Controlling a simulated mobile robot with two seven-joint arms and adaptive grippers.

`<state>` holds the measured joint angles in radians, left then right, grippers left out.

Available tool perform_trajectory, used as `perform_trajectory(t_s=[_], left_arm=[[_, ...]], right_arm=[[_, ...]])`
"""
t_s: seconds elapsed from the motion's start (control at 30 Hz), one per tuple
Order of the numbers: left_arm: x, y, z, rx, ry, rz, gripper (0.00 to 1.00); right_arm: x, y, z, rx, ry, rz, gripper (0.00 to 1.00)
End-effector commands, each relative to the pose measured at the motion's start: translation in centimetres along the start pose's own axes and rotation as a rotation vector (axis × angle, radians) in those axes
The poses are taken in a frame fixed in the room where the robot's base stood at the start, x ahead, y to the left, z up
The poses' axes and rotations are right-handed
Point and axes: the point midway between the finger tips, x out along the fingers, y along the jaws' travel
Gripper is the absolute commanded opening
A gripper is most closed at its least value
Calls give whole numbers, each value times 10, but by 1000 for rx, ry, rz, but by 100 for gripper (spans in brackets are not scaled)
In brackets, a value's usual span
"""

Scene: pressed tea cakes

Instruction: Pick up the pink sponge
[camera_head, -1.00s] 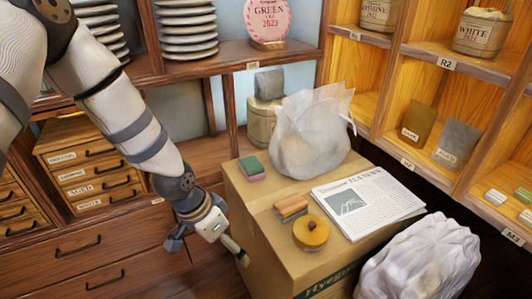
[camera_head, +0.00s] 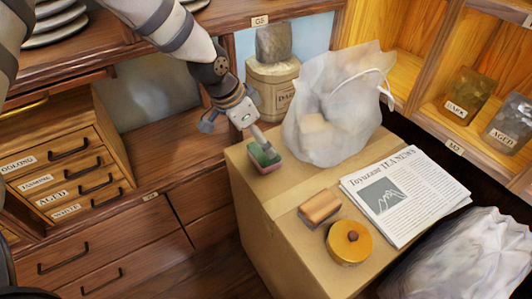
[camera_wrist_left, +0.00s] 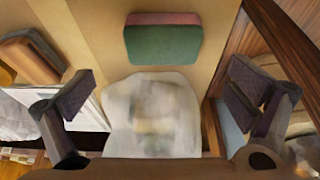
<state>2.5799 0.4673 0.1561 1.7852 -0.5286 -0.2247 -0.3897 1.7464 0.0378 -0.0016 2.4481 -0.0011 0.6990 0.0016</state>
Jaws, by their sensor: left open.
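The pink sponge (camera_head: 265,160) has a green top layer and a pink lower layer. It lies on the cardboard box (camera_head: 247,182), near its back left corner. My left gripper (camera_head: 236,128) is open and empty, at the sponge's back left, with one finger overlapping the sponge in the head view. In the left wrist view the sponge (camera_wrist_left: 163,44) is at top centre, its pink side along the upper edge. The open fingers (camera_wrist_left: 160,90) stand wide apart, lower in that picture and outside the sponge's width. Contact cannot be told. My right gripper is not in view.
On the box, a translucent bag (camera_head: 335,110) stands right of the sponge. A wooden block (camera_head: 320,208), a round yellow object with a knob (camera_head: 349,243) and a newspaper (camera_head: 405,190) lie in front and right. A canister (camera_head: 270,92) stands behind. Shelves flank the right.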

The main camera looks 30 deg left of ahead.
Motion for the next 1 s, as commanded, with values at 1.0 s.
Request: perform_trajectory(t_s=[1.0], left_arm=[[69, -2, 6, -1, 2, -2, 65]], right_arm=[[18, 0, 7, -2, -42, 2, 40]])
